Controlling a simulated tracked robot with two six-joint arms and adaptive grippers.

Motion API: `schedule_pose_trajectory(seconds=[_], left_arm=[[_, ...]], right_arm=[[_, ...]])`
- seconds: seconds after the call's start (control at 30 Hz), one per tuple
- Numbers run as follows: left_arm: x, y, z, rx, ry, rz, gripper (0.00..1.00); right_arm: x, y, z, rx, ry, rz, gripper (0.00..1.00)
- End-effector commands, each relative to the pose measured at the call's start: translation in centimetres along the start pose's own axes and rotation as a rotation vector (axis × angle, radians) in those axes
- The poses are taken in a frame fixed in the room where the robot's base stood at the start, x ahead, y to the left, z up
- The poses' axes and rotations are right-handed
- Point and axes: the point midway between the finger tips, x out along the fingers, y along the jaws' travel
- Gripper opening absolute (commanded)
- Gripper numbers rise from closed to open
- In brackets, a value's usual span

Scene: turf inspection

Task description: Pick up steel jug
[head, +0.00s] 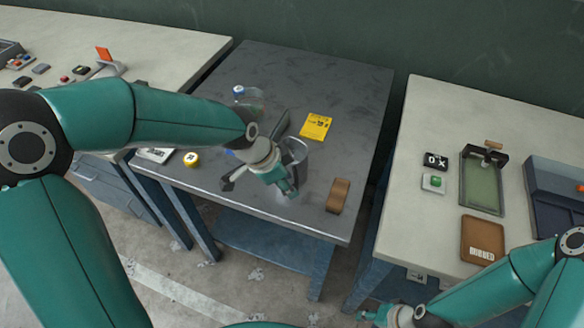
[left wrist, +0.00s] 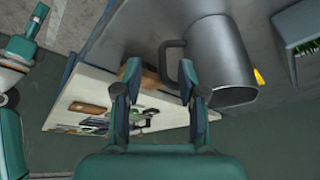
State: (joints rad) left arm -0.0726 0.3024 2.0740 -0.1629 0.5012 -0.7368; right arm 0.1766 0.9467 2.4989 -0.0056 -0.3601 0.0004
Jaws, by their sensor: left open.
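The steel jug (head: 296,152) stands on the dark metal table (head: 350,90), partly hidden behind my left gripper (head: 289,188). In the left wrist view the grey jug (left wrist: 222,55) shows large, with its dark handle (left wrist: 166,62) toward the fingers. My left gripper (left wrist: 159,72) is open there, its two fingertips on either side of the handle's lower end in the picture. I cannot tell whether they touch it. My right gripper (head: 372,314) is low at the bottom edge of the head view, away from the jug, and its jaws are too small to read.
Pale benches stand at left (head: 150,45) and right (head: 410,215), with gaps between. The table's back is clear.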

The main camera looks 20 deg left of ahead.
Motion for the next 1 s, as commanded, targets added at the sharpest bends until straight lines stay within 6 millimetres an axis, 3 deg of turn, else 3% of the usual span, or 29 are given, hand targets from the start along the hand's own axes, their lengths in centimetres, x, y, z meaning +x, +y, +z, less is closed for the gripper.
schedule_pose_trajectory(seconds=[0.4,0.67,0.9,1.0], left_arm=[[4.7,-0.3,-0.3,0.0,-0.003,0.004,0.4],[5.1,-0.4,-0.3,0.001,0.0,0.002,0.4],[5.1,-0.4,-0.3,0.0,-0.001,0.002,0.04],[5.1,-0.3,-0.3,0.0,-0.001,0.002,0.0]], right_arm=[[-1.3,-0.5,0.0,0.0,0.0,0.0,0.4],[-1.3,-0.5,0.0,0.0,0.0,0.0,0.4],[-1.3,-0.5,0.0,0.0,0.0,0.0,0.4],[-1.3,-0.5,0.0,0.0,0.0,0.0,0.4]])
